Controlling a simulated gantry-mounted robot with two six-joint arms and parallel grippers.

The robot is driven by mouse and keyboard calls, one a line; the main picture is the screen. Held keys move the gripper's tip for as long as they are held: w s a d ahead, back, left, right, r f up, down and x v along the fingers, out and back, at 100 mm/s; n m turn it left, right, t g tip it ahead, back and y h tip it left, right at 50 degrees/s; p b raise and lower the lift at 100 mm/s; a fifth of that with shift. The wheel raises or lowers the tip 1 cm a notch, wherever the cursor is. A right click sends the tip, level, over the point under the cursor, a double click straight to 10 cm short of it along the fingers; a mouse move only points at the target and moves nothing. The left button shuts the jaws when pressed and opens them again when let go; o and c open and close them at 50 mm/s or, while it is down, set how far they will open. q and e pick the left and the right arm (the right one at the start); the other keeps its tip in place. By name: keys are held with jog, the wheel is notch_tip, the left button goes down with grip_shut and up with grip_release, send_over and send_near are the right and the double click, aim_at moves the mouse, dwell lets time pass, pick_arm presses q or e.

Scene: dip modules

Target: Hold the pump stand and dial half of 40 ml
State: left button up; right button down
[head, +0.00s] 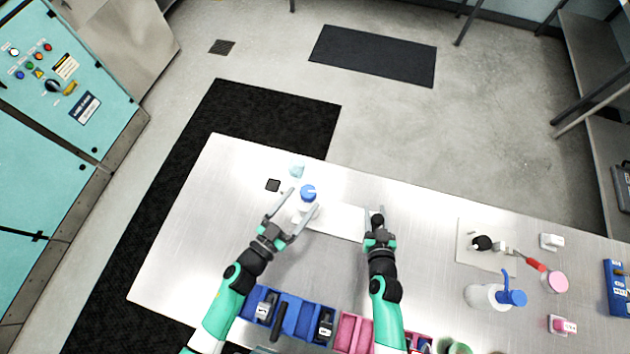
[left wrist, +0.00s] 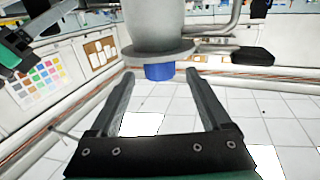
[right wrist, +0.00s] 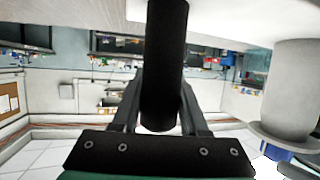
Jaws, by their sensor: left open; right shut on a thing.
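The pump (head: 306,213) is a pale body with a blue dial (head: 308,191) on top. It stands at the left end of a white base plate (head: 340,223). My left gripper (head: 304,199) is open, its fingers on either side of the pump. In the left wrist view, which looks upside down, the blue dial (left wrist: 160,72) shows between the fingertips below a grey flange (left wrist: 157,53). My right gripper (head: 376,211) is shut on the black post (right wrist: 165,65) at the plate's right end. The pump's grey body (right wrist: 295,85) also shows in the right wrist view.
Blue bins (head: 290,318) and pink bins (head: 350,332) line the near edge. A blue-topped bottle (head: 485,296) stands at right. The table's left part is clear.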

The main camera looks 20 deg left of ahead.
aim_at(318, 190)
pick_arm(q)
jog(key=x, duration=0.7)
jog(key=shift+w, duration=0.1)
grip_shut()
jog(key=shift+r+m+h, duration=0.15)
jog(key=shift+m+h, duration=0.15)
jog(key=shift+h, duration=0.2)
jog(key=m+g+h, duration=0.2)
jog(key=h, duration=0.1)
jog(key=m+g+h, duration=0.1)
jog(key=shift+s+d+m+h, duration=0.25)
jog(key=shift+d+m+h, duration=0.05)
jog(key=shift+d+h, duration=0.1)
jog(key=shift+d, duration=0.1)
grip_release()
jog(key=shift+s, duration=0.1)
